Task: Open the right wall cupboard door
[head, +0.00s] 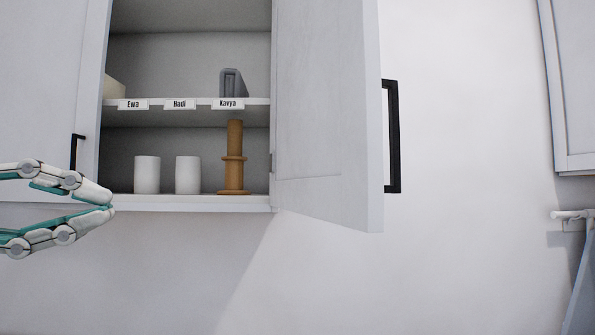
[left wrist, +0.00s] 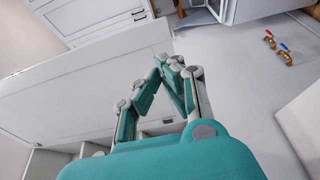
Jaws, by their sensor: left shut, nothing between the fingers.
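The right wall cupboard door (head: 325,110) stands swung open in the head view, hinged on the right side of the cupboard opening. Its black bar handle (head: 392,136) is on the door's free edge, to the right. My left gripper (head: 112,204) is shut and empty, in front of the lower left of the cupboard, well apart from the door handle. The gripper's fingers also show in the left wrist view (left wrist: 172,62), with their tips together. My right gripper is in neither view.
The cupboard shelf (head: 190,115) bears name labels and a grey item (head: 232,84). Below stand two white cups (head: 147,174) and a brown wooden holder (head: 235,160). A closed left door (head: 40,90) has a black handle (head: 76,150). Another cabinet (head: 575,80) is at far right.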

